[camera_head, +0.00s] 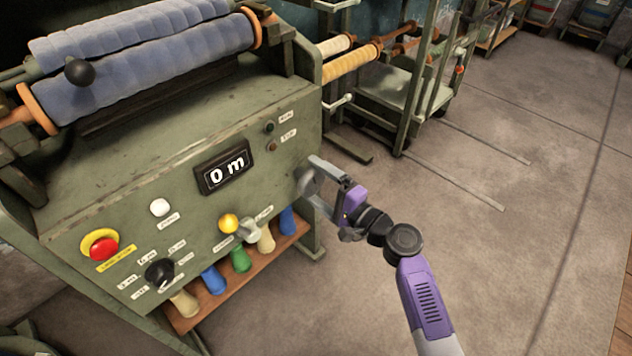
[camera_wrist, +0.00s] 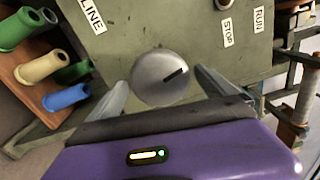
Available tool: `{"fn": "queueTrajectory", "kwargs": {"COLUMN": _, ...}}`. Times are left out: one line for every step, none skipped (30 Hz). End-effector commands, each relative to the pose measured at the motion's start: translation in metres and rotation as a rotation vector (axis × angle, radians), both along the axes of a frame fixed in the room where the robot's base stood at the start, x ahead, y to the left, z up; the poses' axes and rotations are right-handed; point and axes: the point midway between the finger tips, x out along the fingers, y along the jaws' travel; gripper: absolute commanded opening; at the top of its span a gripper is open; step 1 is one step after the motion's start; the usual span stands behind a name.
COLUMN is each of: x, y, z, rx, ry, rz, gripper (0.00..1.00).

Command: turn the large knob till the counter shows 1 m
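The large knob (camera_wrist: 160,77) is a round silver-grey disc with a black pointer mark toward its upper right, in the wrist view. In the head view it sits at the right end of the green machine's front panel, mostly hidden behind my fingers. My gripper (camera_head: 309,178) reaches it from the right. In the wrist view the fingers of my gripper (camera_wrist: 162,85) stand open on either side of the knob, very close to its rim; I see no clear contact. The counter (camera_head: 226,168) is a black display reading "0 m".
The panel also carries a red stop button (camera_head: 103,249), a white button (camera_head: 160,208), a lit yellow lamp (camera_head: 228,223) and a black selector (camera_head: 160,272). Coloured spools stand in a wooden rack (camera_head: 205,313) below. A trolley (camera_head: 405,85) stands behind; the floor at right is clear.

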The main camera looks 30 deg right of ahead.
Motion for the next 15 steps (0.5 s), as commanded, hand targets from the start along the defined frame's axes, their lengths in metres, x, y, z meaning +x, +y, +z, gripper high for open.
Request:
{"fn": "queueTrajectory", "kwargs": {"x": 0.000, "y": 0.000, "z": 0.000, "rx": 0.000, "ry": -0.001, "rz": 0.001, "gripper": 0.96}}
{"fn": "queueTrajectory", "kwargs": {"x": 0.000, "y": 0.000, "z": 0.001, "rx": -0.001, "ry": -0.001, "rz": 0.001, "gripper": 0.96}}
{"fn": "queueTrajectory", "kwargs": {"x": 0.000, "y": 0.001, "z": 0.001, "rx": -0.001, "ry": -0.001, "rz": 0.001, "gripper": 0.96}}
{"fn": "queueTrajectory", "kwargs": {"x": 0.000, "y": 0.001, "z": 0.001, "rx": -0.001, "ry": -0.001, "rz": 0.001, "gripper": 0.96}}
{"fn": "queueTrajectory", "kwargs": {"x": 0.000, "y": 0.001, "z": 0.001, "rx": -0.001, "ry": -0.001, "rz": 0.001, "gripper": 0.96}}
{"fn": "queueTrajectory", "kwargs": {"x": 0.000, "y": 0.000, "z": 0.001, "rx": -0.001, "ry": -0.001, "rz": 0.001, "gripper": 0.96}}
{"fn": "queueTrajectory", "kwargs": {"x": -0.001, "y": 0.000, "z": 0.001, "rx": -0.001, "ry": -0.001, "rz": 0.001, "gripper": 0.96}}
{"fn": "queueTrajectory", "kwargs": {"x": -0.003, "y": 0.000, "z": 0.001, "rx": -0.001, "ry": -0.001, "rz": 0.001, "gripper": 0.96}}
{"fn": "queueTrajectory", "kwargs": {"x": -0.006, "y": -0.001, "z": 0.001, "rx": 0.000, "ry": -0.001, "rz": 0.000, "gripper": 0.96}}
{"fn": "queueTrajectory", "kwargs": {"x": -0.009, "y": -0.002, "z": 0.001, "rx": 0.000, "ry": 0.000, "rz": 0.000, "gripper": 0.96}}
{"fn": "queueTrajectory", "kwargs": {"x": -0.012, "y": -0.004, "z": 0.001, "rx": 0.001, "ry": 0.000, "rz": -0.001, "gripper": 0.96}}
{"fn": "queueTrajectory", "kwargs": {"x": -0.018, "y": -0.005, "z": 0.001, "rx": 0.001, "ry": 0.000, "rz": 0.000, "gripper": 0.96}}
{"fn": "queueTrajectory", "kwargs": {"x": -0.023, "y": -0.006, "z": 0.001, "rx": 0.001, "ry": 0.001, "rz": 0.000, "gripper": 0.96}}
{"fn": "queueTrajectory", "kwargs": {"x": -0.028, "y": -0.008, "z": 0.001, "rx": 0.000, "ry": 0.001, "rz": -0.001, "gripper": 0.96}}
{"fn": "queueTrajectory", "kwargs": {"x": -0.035, "y": -0.010, "z": 0.000, "rx": 0.000, "ry": 0.002, "rz": -0.001, "gripper": 0.96}}
